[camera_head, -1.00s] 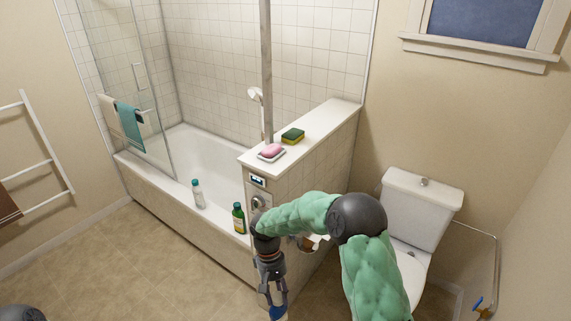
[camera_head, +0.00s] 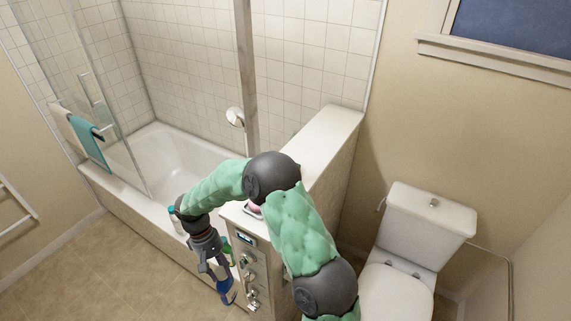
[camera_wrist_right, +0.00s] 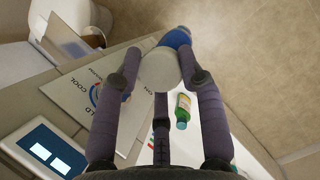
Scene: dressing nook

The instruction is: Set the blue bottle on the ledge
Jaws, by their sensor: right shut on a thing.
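The blue bottle (camera_head: 228,291) hangs below my right gripper (camera_head: 219,270), low in front of the tub's near end. My right gripper is shut on it. In the right wrist view the bottle's white part (camera_wrist_right: 159,71) and blue part (camera_wrist_right: 177,38) show between the fingers. The pale ledge (camera_head: 327,139) on top of the half wall is above and to the right of the gripper. Part of the ledge is hidden behind my right arm. My left gripper is not in view.
On the tub's front rim stand a green bottle (camera_head: 228,252), partly behind my gripper, and a white bottle (camera_head: 176,222), partly behind my arm. Pink soap (camera_head: 254,209) peeks out by my arm. Wall controls (camera_head: 248,268) are close by. The ledge's far part looks bare.

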